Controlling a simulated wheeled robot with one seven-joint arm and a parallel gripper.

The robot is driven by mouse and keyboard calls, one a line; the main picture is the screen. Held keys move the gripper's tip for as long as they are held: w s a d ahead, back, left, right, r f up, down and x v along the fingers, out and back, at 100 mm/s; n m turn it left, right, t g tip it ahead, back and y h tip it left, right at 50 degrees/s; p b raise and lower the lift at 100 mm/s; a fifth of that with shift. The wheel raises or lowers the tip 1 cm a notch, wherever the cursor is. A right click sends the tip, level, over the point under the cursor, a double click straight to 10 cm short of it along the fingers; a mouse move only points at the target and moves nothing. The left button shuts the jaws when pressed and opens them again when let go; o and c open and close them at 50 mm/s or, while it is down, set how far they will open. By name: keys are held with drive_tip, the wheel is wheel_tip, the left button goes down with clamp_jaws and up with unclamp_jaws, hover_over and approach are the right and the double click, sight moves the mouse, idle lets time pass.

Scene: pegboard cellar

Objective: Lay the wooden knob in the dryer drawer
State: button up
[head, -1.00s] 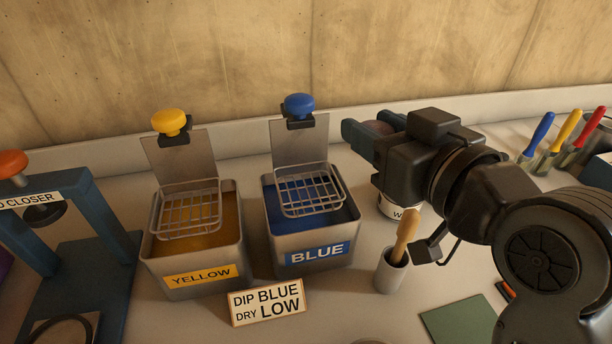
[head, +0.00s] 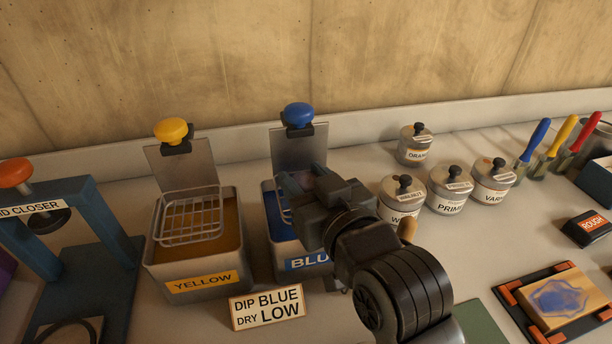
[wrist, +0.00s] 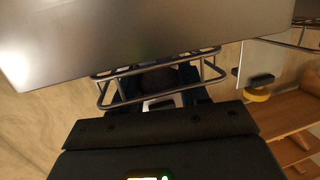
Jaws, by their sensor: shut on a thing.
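My gripper (head: 302,184) is over the blue tank (head: 283,243), in front of its upright metal plate (head: 298,150). Its jaws are shut on a dark, rounded thing (wrist: 168,78), taken to be the wooden knob; shadow and the fingers hide most of it. In the wrist view, the wire basket (wrist: 125,72) is around or close to the fingertips; I cannot tell whether the knob touches it. My arm hides much of the tank in the head view. No dryer drawer is in view.
A yellow tank (head: 193,272) with a wire basket stands left. A sign (head: 267,306) reads "DIP BLUE DRY LOW". Several lidded jars (head: 446,190) stand right. A blue press (head: 88,260) is at far left. A stamped wooden block (head: 563,295) lies at lower right.

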drive_tip(key=shift+f, duration=0.2)
drive_tip(key=o, duration=1.1)
drive_tip(key=shift+f+b, duration=0.1)
drive_tip(key=shift+b, duration=0.35)
